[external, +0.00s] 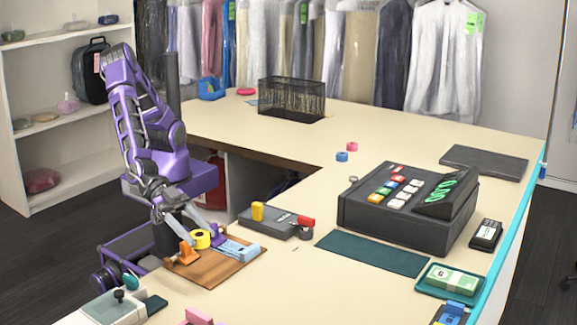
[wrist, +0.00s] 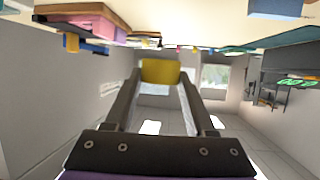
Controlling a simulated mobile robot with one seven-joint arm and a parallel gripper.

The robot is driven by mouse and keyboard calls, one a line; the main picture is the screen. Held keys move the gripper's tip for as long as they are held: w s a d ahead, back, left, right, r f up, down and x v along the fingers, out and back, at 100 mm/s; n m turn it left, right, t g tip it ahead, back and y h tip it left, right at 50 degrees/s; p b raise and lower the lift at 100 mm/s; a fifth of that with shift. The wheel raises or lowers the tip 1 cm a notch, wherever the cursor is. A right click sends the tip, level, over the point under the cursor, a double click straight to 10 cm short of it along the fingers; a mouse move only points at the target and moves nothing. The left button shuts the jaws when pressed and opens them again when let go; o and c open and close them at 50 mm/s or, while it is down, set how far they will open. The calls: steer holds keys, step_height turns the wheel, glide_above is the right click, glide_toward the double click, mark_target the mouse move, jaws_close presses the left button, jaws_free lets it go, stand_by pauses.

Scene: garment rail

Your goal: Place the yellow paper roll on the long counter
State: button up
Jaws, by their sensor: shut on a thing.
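The yellow paper roll (external: 200,239) is between the fingertips of my gripper (external: 201,231), over the wooden board (external: 205,274) at the near left of the counter. I cannot tell whether the roll touches the board. In the wrist view, the yellow roll (wrist: 160,72) sits between the two fingertips of my gripper (wrist: 161,76), which is shut on it. The long counter (external: 300,270) is cream-coloured and L-shaped, running from the front to the back of the external view.
A grey device (external: 266,223), a green mat (external: 372,253) and a dark cash register (external: 405,215) stand to the right. Bare counter lies in front of the mat and at the back left.

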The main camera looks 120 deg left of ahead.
steer(key=m+h, duration=0.1)
glide_above(168, 288)
steer(key=shift+f, duration=0.15)
steer(key=shift+a+f, duration=0.1)
step_height(168, 288, down, 9)
steer(key=shift+f+b, duration=0.2)
steer(key=shift+b, duration=1.05)
steer(key=shift+f, duration=0.3)
steer(key=o, duration=1.3)
steer(key=shift+r, duration=0.1)
steer(key=shift+b, duration=0.5)
